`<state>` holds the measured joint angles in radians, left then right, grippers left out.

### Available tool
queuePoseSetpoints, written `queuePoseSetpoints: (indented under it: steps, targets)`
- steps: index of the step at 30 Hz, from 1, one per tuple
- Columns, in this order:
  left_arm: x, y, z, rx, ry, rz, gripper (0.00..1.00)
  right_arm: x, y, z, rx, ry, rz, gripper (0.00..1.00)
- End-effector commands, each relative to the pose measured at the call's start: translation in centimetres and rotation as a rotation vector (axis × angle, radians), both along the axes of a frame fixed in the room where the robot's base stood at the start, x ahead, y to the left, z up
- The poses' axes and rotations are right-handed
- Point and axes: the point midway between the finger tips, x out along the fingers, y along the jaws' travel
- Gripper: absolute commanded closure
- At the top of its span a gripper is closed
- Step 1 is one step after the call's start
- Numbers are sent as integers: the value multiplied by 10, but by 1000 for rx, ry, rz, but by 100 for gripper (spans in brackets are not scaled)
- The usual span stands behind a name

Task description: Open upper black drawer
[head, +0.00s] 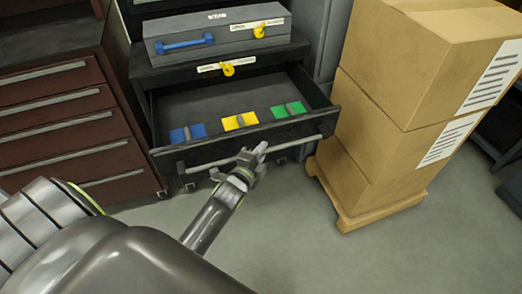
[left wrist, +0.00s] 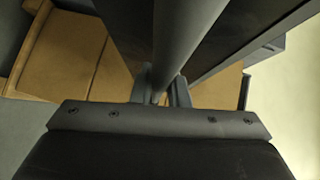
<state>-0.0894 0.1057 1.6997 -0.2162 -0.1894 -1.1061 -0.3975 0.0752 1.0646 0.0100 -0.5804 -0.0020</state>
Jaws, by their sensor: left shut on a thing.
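The black drawer (head: 288,131) is pulled out of the black cabinet (head: 140,68) in the head view. A long grey bar handle (head: 212,162) runs across the drawer front. My left gripper (head: 253,157) is shut on this handle near its middle. The left wrist view shows the handle bar (left wrist: 182,35) running between the fingers (left wrist: 162,88). My right gripper is not in view.
A grey case (head: 215,33) with a blue handle and a yellow tag sits on the cabinet. A dark red drawer unit (head: 75,125) stands at left. Stacked cardboard boxes (head: 380,100) on a pallet (head: 365,213) stand close at right. The floor in front is clear.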

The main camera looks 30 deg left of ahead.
Motion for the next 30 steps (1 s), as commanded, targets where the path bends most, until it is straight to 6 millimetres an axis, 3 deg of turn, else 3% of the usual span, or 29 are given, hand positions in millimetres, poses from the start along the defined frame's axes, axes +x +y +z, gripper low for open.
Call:
queuePoseSetpoints:
  steps: [3,4,9,20,26,30]
  targets:
    - [-1,0,-2,0,3,1,100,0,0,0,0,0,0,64]
    - [-1,0,-2,0,3,1,84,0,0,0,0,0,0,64]
    - [0,0,-1,0,2,1,64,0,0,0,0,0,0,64]
    - [-4,0,0,-1,2,0,64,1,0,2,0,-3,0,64]
    - [-25,-1,4,-2,2,1,64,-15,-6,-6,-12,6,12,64]
    - [-54,-3,10,-5,4,2,64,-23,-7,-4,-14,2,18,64]
